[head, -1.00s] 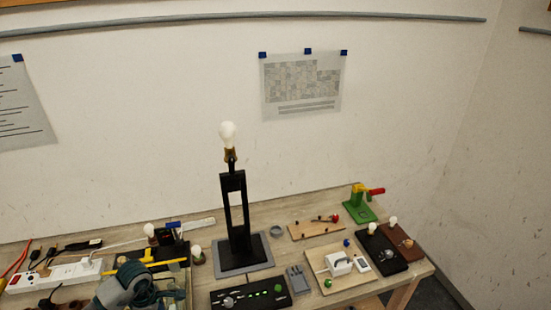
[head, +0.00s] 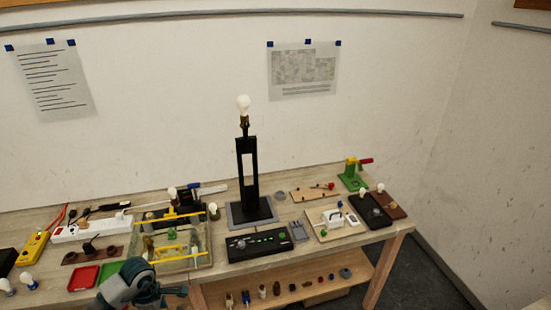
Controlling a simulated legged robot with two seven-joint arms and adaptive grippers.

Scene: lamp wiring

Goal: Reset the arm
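One of my arms shows at the bottom left of the head view as a rounded grey and teal joint (head: 128,282). It is in front of the table's near edge and covers part of it. I can make out no fingertips on it, and nothing held shows. My other arm is out of the picture. The black lamp (head: 240,180) stands upright on a grey base mat, with a white bulb (head: 243,103) on top.
A clear tray with yellow bars (head: 178,255) is left of the lamp. A black switch panel (head: 258,243) lies in front of it. Red (head: 83,279) and green trays, a white power strip (head: 92,229) and wooden boards crowd the table. A shelf below holds small parts.

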